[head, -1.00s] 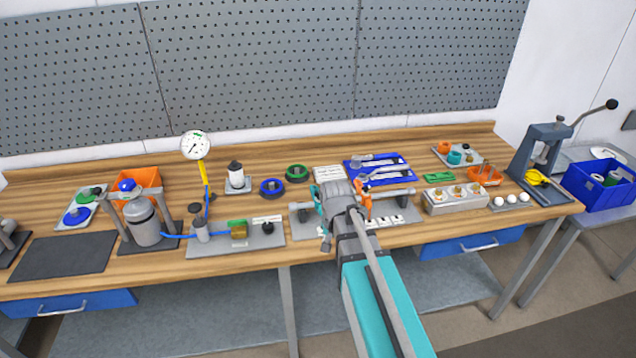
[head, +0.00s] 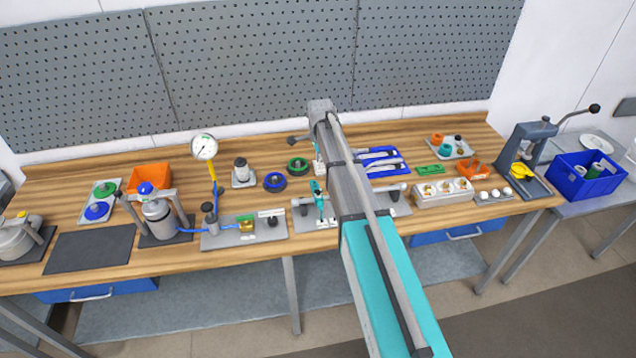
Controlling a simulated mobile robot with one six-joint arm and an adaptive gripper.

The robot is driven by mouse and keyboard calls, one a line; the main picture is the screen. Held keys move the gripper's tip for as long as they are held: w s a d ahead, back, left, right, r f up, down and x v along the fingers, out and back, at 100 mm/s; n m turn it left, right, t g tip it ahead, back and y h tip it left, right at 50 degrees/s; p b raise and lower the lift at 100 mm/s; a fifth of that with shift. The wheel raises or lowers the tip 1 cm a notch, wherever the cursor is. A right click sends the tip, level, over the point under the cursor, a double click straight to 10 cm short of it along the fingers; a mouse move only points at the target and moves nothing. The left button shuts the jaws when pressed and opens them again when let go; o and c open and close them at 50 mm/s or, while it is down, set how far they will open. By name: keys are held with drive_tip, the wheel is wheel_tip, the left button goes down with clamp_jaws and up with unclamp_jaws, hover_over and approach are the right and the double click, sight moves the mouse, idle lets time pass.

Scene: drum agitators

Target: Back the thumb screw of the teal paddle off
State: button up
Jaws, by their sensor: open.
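The teal paddle (head: 319,199) shows in the head view near the left end of a grey plate (head: 304,222), just left of my arm. It is small here, and I cannot make out its thumb screw. My arm reaches from the bottom right up over the bench, across the middle of the plate. A dark, stubby part of my arm sticks out to the left near the bench's back edge. My gripper's fingers do not show; they seem hidden behind my own arm. The orange paddle's place on the plate is also behind my arm.
Left of the plate stand a fitting plate (head: 215,242) with a brass block and a dial gauge (head: 204,147). A blue tool tray (head: 378,154) and a grey block (head: 443,192) are to the right.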

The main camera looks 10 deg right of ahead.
sight(318, 191)
drive_tip(key=shift+w, duration=0.15)
idle(0.4)
wheel_tip(318, 191, down, 14)
drive_tip(key=b, duration=1.3)
drive_tip(key=shift+r+b, duration=0.25)
drive_tip(key=shift+b, duration=0.15)
clamp_jaws()
drive_tip(key=shift+a, duration=0.1)
